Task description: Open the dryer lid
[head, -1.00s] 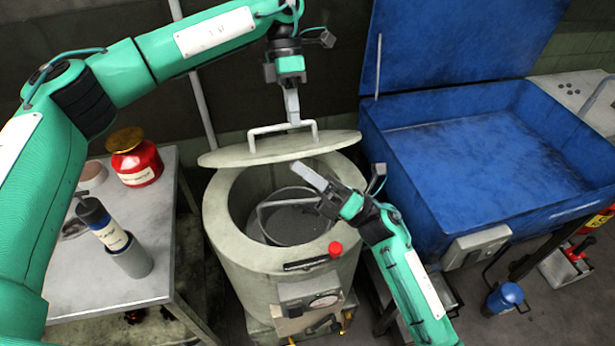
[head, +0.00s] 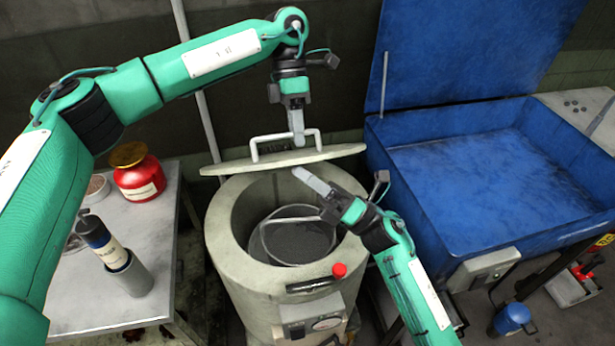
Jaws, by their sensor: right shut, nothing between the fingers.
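The dryer (head: 240,265) is a pale grey-green drum in the middle, with a mesh-like basket (head: 297,238) visible inside. Its round lid (head: 225,166) is raised above the back of the opening and seen almost edge-on, with a pale bar handle (head: 253,147) on top. My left gripper (head: 297,138) points down, its fingers shut on the handle's right part; only one finger shows clearly. My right gripper (head: 310,180) is shut and empty, over the dryer's opening below the lid. I cannot tell whether it touches the lid. The lid's hinge is not visible.
A blue open-lidded tub (head: 480,230) stands close on the right. A table (head: 75,300) on the left holds a red container (head: 138,182) and a grey cylinder (head: 132,277) with a dark-topped bottle.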

